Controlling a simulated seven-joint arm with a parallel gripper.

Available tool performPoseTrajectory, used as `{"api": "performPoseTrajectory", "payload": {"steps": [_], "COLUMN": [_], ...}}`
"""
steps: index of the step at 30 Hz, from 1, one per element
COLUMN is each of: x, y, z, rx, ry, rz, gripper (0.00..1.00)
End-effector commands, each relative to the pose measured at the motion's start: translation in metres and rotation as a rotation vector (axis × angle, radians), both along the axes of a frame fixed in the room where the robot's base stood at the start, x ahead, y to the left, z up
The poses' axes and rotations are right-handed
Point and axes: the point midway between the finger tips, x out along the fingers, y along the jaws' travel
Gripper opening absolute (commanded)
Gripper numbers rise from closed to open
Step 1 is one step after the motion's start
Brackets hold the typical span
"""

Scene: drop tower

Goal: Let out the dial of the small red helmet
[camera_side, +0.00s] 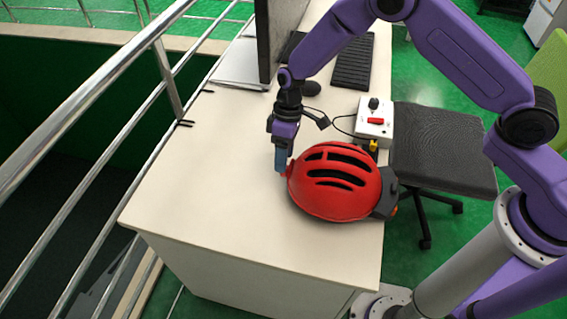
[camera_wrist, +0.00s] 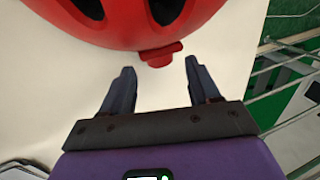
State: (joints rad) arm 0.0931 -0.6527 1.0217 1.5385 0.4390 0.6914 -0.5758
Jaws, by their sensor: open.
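The red helmet (camera_side: 333,182) sits on the white desk, its vented shell facing up. In the wrist view the helmet (camera_wrist: 110,22) fills the top left. A small red dial (camera_wrist: 160,54) sticks out from its rim toward my gripper. My gripper (camera_wrist: 164,85) is open and empty, pointing at the dial, which lies just ahead of the gap between the fingertips. They look apart in that view. In the side view my gripper (camera_side: 281,166) points down at the helmet's left end and hides most of the dial. I cannot tell there whether they touch.
A control box (camera_side: 375,121) with a black knob and red switch stands behind the helmet. A keyboard (camera_side: 353,62), mouse (camera_side: 311,88) and monitor are farther back. A metal railing (camera_side: 100,160) runs along the left. The desk's front left (camera_side: 215,190) is clear.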

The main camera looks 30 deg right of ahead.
Motion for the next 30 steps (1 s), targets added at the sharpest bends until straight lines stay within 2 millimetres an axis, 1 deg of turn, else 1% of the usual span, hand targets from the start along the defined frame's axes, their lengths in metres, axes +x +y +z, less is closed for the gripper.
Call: {"api": "performPoseTrajectory", "payload": {"steps": [1,3,7,11,18,19,20,21,23,24,30], "x": [-0.002,-0.003,-0.005,-0.006,-0.006,-0.006,-0.006,-0.006,-0.006,-0.006,-0.006], "y": [0.001,0.003,0.005,0.006,0.006,0.006,0.006,0.006,0.006,0.006,0.006], "z": [-0.008,-0.016,-0.026,-0.03,-0.03,-0.03,-0.03,-0.03,-0.03,-0.03,-0.03], "rx": [-0.002,-0.001,0.0,0.001,0.001,0.0,0.0,0.0,0.0,0.0,0.006], "ry": [0.002,0.002,0.0,-0.001,-0.001,0.0,0.0,0.0,0.0,0.0,0.005], "rz": [0.0,-0.001,-0.001,0.0,0.0,-0.001,-0.001,-0.001,-0.001,-0.001,-0.002], "gripper": [0.61,0.61,0.61,0.61,0.61,0.55,0.45,0.32,0.12,0.05,0.04]}}
